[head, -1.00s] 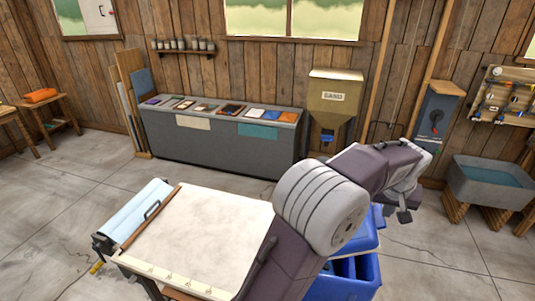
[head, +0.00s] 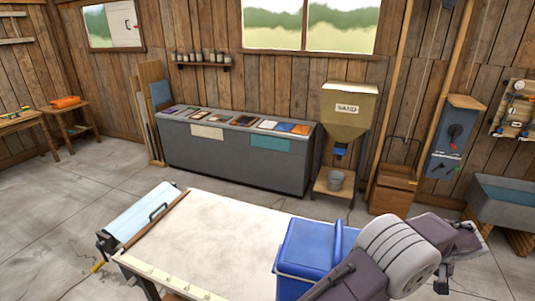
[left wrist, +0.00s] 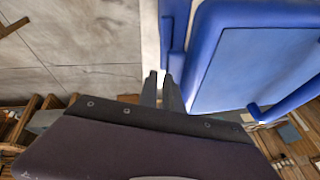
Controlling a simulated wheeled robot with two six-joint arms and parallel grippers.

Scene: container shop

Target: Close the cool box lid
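In the left wrist view, the left gripper (left wrist: 161,78) has two fingers with a narrow empty gap. The blue lid panel (left wrist: 255,60) lies beside them, seemingly apart. My right gripper is not in view.
The pale worktop (head: 215,235) fills the lower middle, with a light blue roll (head: 140,208) at its left. A grey counter (head: 235,160), sand hopper (head: 348,110), wooden crates (head: 395,190) and sink (head: 505,205) stand behind. Concrete floor is clear between.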

